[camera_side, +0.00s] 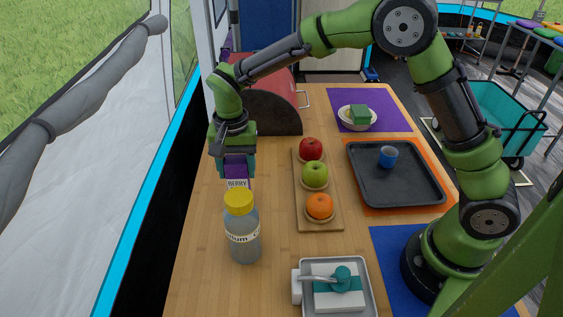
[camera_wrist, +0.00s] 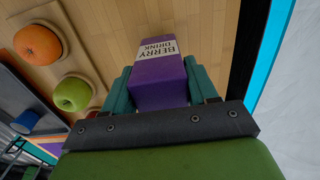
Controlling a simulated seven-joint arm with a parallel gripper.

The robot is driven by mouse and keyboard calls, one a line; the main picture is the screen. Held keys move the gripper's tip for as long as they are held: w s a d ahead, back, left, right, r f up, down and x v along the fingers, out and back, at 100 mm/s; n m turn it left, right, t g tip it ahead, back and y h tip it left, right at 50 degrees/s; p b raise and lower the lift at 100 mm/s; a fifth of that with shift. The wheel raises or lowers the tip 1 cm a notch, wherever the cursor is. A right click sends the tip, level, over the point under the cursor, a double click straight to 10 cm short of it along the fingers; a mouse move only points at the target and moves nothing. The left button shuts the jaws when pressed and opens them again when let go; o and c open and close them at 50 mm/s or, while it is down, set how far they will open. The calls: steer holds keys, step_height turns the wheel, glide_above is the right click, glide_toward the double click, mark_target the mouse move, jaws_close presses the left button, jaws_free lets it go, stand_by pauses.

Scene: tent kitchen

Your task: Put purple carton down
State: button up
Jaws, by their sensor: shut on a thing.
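The purple carton (camera_side: 236,172), with a white label reading "BERRY DRINK", is held in my gripper (camera_side: 236,167) behind the yellow-capped bottle in the side view. In the wrist view the carton (camera_wrist: 160,77) sits between the two teal fingers of my gripper (camera_wrist: 160,88), with a finger on each side. In the side view the bottle hides the carton's lower end, so I cannot tell whether it touches the table. Wooden table surface (camera_wrist: 125,25) shows beyond the carton in the wrist view.
A clear bottle with a yellow cap (camera_side: 242,230) stands in front of the carton. A wooden board (camera_side: 300,218) with a red apple, a green apple and an orange lies to the right. A red bread box (camera_side: 275,108) is behind. The table's left strip is clear.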

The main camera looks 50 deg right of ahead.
steer(key=shift+f, duration=1.05)
steer(key=shift+f, duration=0.1)
steer(key=o, duration=1.2)
steer(key=shift+f, duration=0.1)
